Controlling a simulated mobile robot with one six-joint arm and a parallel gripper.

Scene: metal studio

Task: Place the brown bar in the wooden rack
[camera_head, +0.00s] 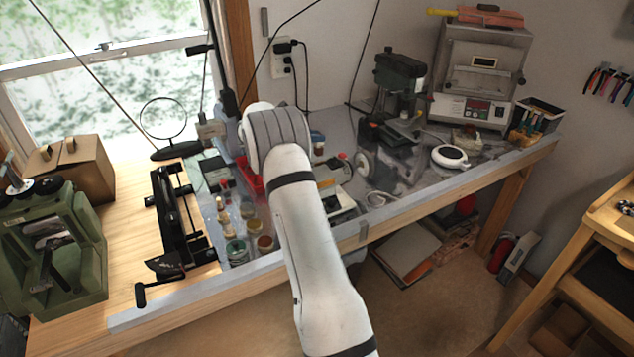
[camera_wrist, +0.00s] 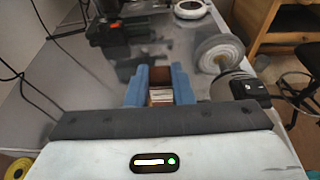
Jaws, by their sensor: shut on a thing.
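In the wrist view, my gripper (camera_wrist: 159,78) has its two blue fingers closed on the sides of the brown bar (camera_wrist: 160,75). Only a short brown face of the bar shows between the fingers. A pale, striped patch shows just below the brown face; I cannot tell whether it is part of the bar or something else. In the head view my own white arm covers the gripper and the bar. I cannot make out the wooden rack for certain in either view.
The grey workbench top (camera_head: 400,200) is crowded. Small jars (camera_head: 236,250), a black vise-like tool (camera_head: 178,225) and a green machine (camera_head: 55,255) stand left. A drill press (camera_head: 400,75) and a round white device (camera_head: 450,157) stand right. A grey wheel (camera_wrist: 219,53) shows beside my gripper.

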